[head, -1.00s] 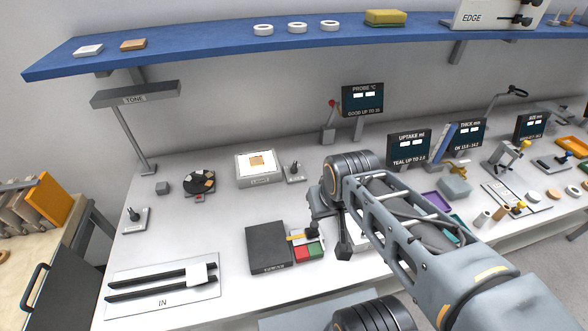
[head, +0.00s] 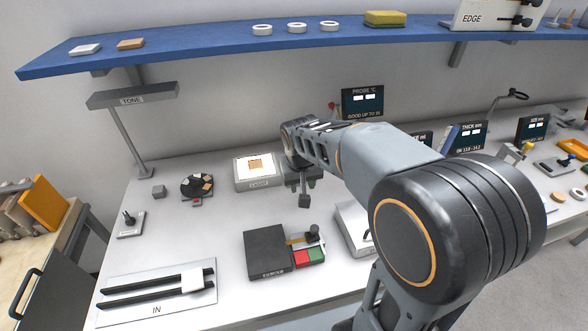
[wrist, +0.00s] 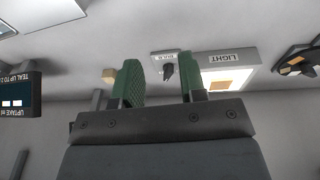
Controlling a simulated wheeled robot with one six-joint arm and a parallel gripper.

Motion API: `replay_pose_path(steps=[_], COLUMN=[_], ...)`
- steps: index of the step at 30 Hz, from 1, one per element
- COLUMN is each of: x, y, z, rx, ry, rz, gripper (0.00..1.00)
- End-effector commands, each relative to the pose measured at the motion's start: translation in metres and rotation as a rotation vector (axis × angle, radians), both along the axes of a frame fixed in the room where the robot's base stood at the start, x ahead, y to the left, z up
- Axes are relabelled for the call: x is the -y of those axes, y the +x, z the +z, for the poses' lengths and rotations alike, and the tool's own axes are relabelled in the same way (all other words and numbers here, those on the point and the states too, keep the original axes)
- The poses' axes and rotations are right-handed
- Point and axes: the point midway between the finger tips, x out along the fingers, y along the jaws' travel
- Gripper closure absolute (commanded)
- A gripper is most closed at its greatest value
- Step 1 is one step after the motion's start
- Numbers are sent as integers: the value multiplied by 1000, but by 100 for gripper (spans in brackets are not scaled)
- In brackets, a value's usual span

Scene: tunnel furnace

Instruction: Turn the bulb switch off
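The bulb switch (wrist: 168,72) is a small dark lever on a light plate with a label. In the wrist view, which is upside down, it appears between and beyond my fingertips. My gripper (wrist: 162,80) is open, with its two green fingers apart and nothing between them. I cannot tell that either finger touches the lever. The light box (wrist: 217,58), labelled LIGHT, is just right of the switch there. In the head view the light box (head: 243,183) is bright on top with a tan square on it. My arm hides the switch there.
A black turntable (head: 190,188) and another small lever switch (head: 128,222) are left of the light box. A dark box (head: 265,250) with red and green buttons stands in front. The blue shelf (head: 200,52) runs above. Display screens stand to the right.

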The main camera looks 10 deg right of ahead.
Motion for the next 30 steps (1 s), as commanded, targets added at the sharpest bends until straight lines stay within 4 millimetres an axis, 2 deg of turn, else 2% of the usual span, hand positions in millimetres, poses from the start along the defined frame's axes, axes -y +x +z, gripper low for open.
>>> replay_pose_path(steps=[1,5,8,9,12,17,23,30], x=[-3,-7,-7,-6,-4,-2,4,13], y=[24,80,113,122,131,132,141,156], z=[-8,-10,1,12,28,23,-4,-47], rx=[4,57,125,160,215,220,218,217], ry=[-11,-31,-30,-24,-7,7,9,8], rz=[-32,-159,-269,-314,-405,-473,-481,-480], gripper=[62,62,62,62,62,62,62,62])
